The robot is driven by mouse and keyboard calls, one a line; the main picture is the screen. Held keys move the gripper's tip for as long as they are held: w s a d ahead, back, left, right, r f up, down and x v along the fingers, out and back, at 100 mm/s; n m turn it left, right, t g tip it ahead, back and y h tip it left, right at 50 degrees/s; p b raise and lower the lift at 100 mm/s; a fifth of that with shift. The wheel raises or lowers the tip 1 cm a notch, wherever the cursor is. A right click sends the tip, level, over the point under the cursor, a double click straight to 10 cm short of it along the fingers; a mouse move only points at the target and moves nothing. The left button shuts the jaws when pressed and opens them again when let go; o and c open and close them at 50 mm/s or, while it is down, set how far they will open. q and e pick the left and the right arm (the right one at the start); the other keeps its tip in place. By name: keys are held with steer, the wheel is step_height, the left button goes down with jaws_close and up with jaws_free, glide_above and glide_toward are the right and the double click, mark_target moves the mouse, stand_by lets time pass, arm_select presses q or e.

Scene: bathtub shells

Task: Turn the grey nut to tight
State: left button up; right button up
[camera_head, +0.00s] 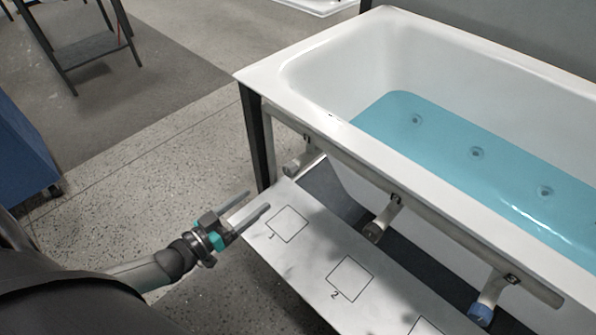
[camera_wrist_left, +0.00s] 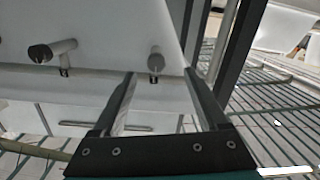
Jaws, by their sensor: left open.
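A row of pipe fittings hangs under the front rim of the white bathtub. The nearest to my gripper is a light grey end (camera_head: 294,166). The middle one has a darker grey-brown end (camera_head: 374,232), and the right one ends in a blue nut (camera_head: 481,313).
The bathtub (camera_head: 262,82) holds blue water. A light board (camera_head: 318,246) with numbered squares lies below the fittings. A dark post (camera_head: 258,135) stands at the tub's left corner, near my left gripper.

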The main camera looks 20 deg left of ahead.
arm_select(q)
steer(key=r, duration=0.1)
steer(key=b, duration=0.4)
glide_toward(298, 163)
steer(key=shift+t, duration=0.3)
steer(key=w, duration=0.1)
steer(key=w+f, duration=0.1)
steer(key=w, duration=0.1)
steer(key=w+d+f, duration=0.1)
steer(key=w, duration=0.1)
steer(key=shift+w, duration=0.25)
arm_select(e)
step_height(298, 163, up, 8)
steer(key=t, duration=0.1)
arm_select(q)
steer(key=b+x, duration=0.1)
steer(key=x, duration=0.2)
steer(key=shift+w+d, duration=0.1)
steer(key=shift+w, duration=0.1)
steer(key=shift+b+x, duration=0.55)
steer(key=shift+x, duration=0.3)
arm_select(e)
steer(key=w+a+t+y, duration=0.2)
steer(key=w+a+t, duration=0.1)
steer(key=w+a, duration=0.1)
steer(key=shift+w+a+t, duration=0.15)
steer(key=shift+w+t, duration=0.1)
steer(key=shift+t, duration=0.15)
